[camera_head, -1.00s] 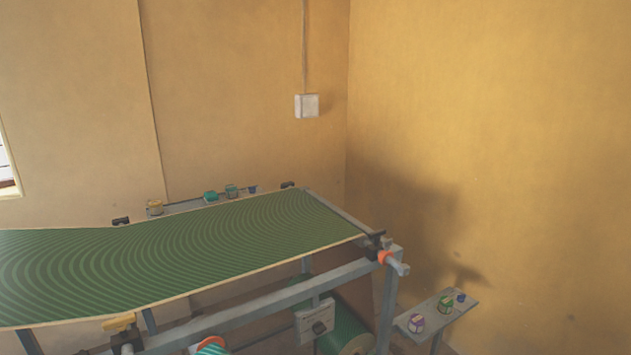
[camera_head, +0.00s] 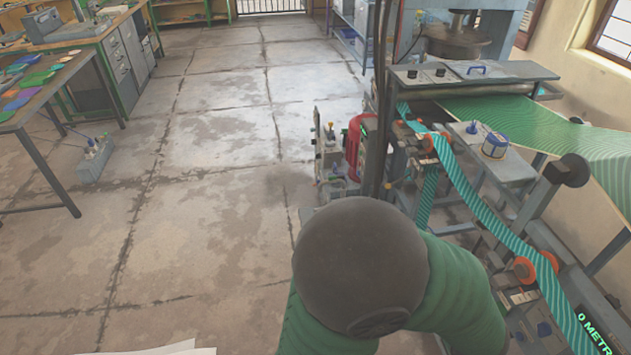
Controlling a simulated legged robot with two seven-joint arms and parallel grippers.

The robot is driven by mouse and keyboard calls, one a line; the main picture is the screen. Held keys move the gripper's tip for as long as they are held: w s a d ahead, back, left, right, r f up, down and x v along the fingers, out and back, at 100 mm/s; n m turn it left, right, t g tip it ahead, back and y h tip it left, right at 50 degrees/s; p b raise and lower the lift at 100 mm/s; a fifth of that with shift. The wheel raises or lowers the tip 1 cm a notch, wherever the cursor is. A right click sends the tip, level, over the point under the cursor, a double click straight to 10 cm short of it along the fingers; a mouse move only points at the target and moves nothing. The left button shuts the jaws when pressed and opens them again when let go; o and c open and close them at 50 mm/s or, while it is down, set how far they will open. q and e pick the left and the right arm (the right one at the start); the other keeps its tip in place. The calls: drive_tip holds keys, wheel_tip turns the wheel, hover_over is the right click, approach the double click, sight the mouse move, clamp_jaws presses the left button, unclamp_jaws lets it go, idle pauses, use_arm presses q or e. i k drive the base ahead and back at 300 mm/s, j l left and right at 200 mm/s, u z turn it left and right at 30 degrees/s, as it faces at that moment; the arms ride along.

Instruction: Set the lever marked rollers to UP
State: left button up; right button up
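I cannot pick out a lever marked rollers; no such label is readable in the head view. The plate press machine stands at the right, with a striped green web (camera_head: 515,115) and a narrower teal striped strip (camera_head: 465,185) running over orange-ended rollers (camera_head: 525,270). Neither of my grippers is in view. A large green sleeved form with a dark round cap covers the lower middle and hides part of the machine's near side.
Bare concrete floor (camera_head: 215,130) lies open at the left and centre. Workbenches (camera_head: 105,40) stand at the upper left. A grey box with cables (camera_head: 95,160) sits on the floor. A red cylinder (camera_head: 354,145) stands beside the machine.

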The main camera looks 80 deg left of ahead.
sight(399, 180)
drive_tip(key=u, duration=2.1)
drive_tip(key=i+u, duration=0.4)
drive_tip(key=i, duration=0.35)
drive_tip(key=i+l+u, duration=0.1)
drive_tip(key=i+u, duration=0.25)
drive_tip(key=i, duration=0.4)
